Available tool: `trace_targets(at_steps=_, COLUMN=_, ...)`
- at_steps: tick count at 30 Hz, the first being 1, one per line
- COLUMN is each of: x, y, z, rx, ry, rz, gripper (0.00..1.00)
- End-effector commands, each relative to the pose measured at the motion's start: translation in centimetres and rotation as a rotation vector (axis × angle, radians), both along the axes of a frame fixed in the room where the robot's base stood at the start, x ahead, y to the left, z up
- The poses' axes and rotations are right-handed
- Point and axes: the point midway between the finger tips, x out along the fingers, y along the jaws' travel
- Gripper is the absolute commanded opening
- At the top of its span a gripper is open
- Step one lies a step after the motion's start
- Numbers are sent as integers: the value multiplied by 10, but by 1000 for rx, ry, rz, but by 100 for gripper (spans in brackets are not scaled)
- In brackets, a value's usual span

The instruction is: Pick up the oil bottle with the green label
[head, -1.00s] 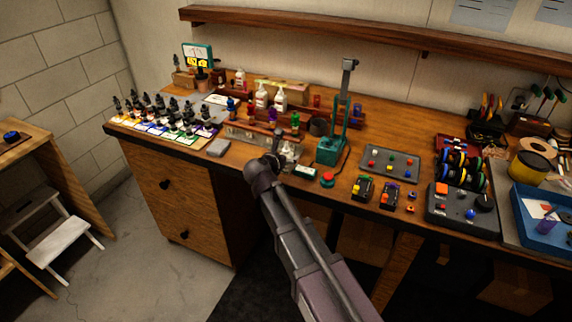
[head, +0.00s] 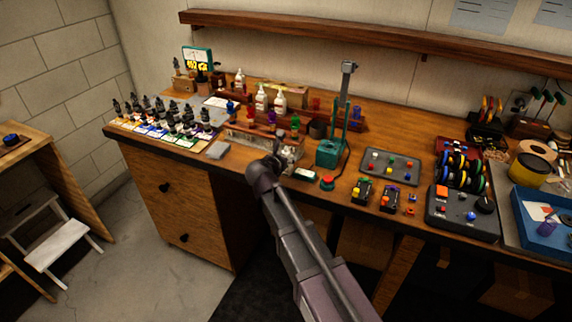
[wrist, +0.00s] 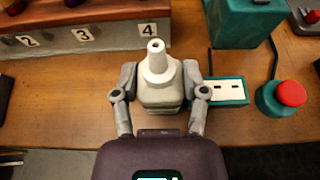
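A white bottle with a cone-shaped nozzle (wrist: 157,72) stands upright on the bench in the wrist view. A faint greenish band shows low on its body, mostly hidden by my gripper. My gripper (wrist: 159,73) has one finger on each side of this bottle, with the fingers spread. Any gap between fingers and bottle is too small to make out. In the head view my gripper (head: 278,148) is at the bench's front part, and the bottle (head: 292,155) shows partly behind it. Two more white bottles with reddish marks, one left (head: 261,98) and one right (head: 280,99), stand farther back.
A numbered wooden rack (wrist: 84,36) is close on the left. A teal stand (wrist: 245,28), a white and teal block (wrist: 226,92) and a red button (wrist: 291,93) are close on the right. Several small dropper bottles (head: 160,115) fill the bench's left end.

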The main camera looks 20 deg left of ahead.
Motion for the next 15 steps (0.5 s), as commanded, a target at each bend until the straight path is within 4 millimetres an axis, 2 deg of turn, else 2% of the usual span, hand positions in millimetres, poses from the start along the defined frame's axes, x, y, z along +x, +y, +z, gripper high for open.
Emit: trace_targets(at_steps=15, x=0, y=0, z=3, rx=0, ry=1, rz=0, gripper=8)
